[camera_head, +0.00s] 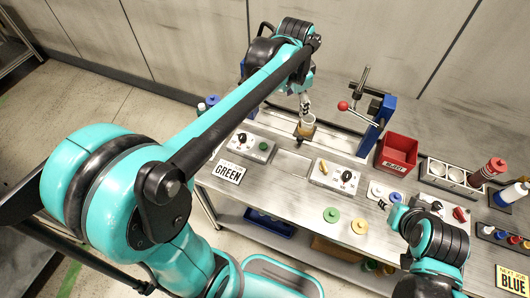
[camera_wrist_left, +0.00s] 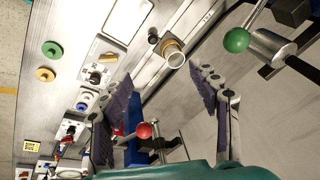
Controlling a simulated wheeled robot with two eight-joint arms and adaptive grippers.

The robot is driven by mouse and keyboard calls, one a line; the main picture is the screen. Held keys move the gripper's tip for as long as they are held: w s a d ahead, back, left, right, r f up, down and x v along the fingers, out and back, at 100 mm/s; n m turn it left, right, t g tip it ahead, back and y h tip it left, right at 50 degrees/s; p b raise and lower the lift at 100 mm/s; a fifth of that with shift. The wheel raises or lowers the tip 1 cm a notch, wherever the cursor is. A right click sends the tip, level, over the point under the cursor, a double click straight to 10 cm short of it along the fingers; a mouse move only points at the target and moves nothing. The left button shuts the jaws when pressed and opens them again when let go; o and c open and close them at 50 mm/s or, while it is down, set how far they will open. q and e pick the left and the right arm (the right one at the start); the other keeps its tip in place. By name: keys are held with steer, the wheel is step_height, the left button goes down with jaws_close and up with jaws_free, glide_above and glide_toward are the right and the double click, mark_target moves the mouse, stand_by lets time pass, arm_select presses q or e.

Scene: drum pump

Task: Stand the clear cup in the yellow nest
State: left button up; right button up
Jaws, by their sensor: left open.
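The clear cup (camera_head: 308,120) stands at the back of the bench, its pale round rim facing up. In the left wrist view the cup (camera_wrist_left: 176,60) shows at the brass-yellow ring of the nest (camera_wrist_left: 168,44). In the head view the yellow-brown nest (camera_head: 304,132) shows right below the cup. I cannot tell whether the cup is fully seated. My left gripper (camera_head: 304,104) is just above and behind the cup. In the left wrist view its two fingers (camera_wrist_left: 155,88) are spread apart and empty, with the cup beyond their tips. My right gripper (camera_head: 386,204) is small and partly hidden.
A clamp stand with a red-balled lever (camera_head: 343,106) and blue post stands right of the cup, with a red bin (camera_head: 396,152) beyond it. Switch panels (camera_head: 333,177) line the bench front.

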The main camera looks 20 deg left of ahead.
arm_select(q)
steer(key=s+a+f+n+t, duration=0.1)
steer(key=s+n, duration=0.3)
steer(key=s, duration=0.5)
steer(key=s+a+f+n+t, duration=0.1)
steer(key=s+f+n+t, duration=0.2)
steer(key=s, duration=0.7)
steer(key=shift+f+n, duration=0.5)
steer(key=shift+f, duration=0.05)
step_height(320, 180, down, 7)
steer(key=b, duration=0.7)
